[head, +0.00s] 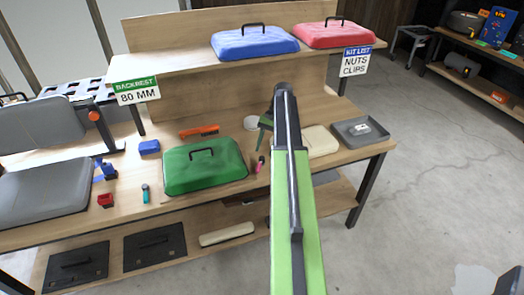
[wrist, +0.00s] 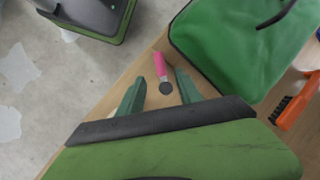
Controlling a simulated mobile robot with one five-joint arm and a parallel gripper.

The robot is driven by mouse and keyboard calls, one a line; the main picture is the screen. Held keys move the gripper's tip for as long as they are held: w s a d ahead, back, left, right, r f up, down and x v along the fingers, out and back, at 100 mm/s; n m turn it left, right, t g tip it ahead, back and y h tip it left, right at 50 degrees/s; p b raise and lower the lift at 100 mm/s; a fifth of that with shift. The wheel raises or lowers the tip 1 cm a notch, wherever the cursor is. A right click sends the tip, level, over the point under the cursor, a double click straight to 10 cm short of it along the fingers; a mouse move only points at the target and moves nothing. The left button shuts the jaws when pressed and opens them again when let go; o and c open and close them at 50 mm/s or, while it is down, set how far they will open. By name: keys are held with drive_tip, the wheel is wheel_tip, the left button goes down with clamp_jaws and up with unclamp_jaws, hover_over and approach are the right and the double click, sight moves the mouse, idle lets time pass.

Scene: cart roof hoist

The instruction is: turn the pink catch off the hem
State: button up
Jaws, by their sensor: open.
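The pink catch (head: 260,163) is a small pink lever with a dark round end, on the bench just right of the green cover (head: 203,168). In the wrist view the pink catch (wrist: 160,66) points away from me, with its dark disc nearest. The green cover (wrist: 225,45), with a dark handle and rounded hem, lies to its right there; a narrow strip of wood seems to show between. My gripper (head: 264,132) is open and empty. In the wrist view its two green fingers (wrist: 160,76) appear either side of the catch, apart from it; their height above it is unclear.
An orange brush (head: 199,131) lies behind the cover. A grey tray (head: 362,132) and a cream pad (head: 318,141) are to the right. Blue (head: 255,42) and red (head: 332,34) covers sit on the upper shelf. A teal-and-dark piece (head: 146,194) lies left of the green cover.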

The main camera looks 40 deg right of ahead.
drive_tip(key=p+v, duration=0.2)
drive_tip(key=v, duration=0.2)
drive_tip(key=shift+d+r+p, duration=0.15)
drive_tip(key=shift+r+p, duration=0.2)
drive_tip(key=shift+r, duration=0.05)
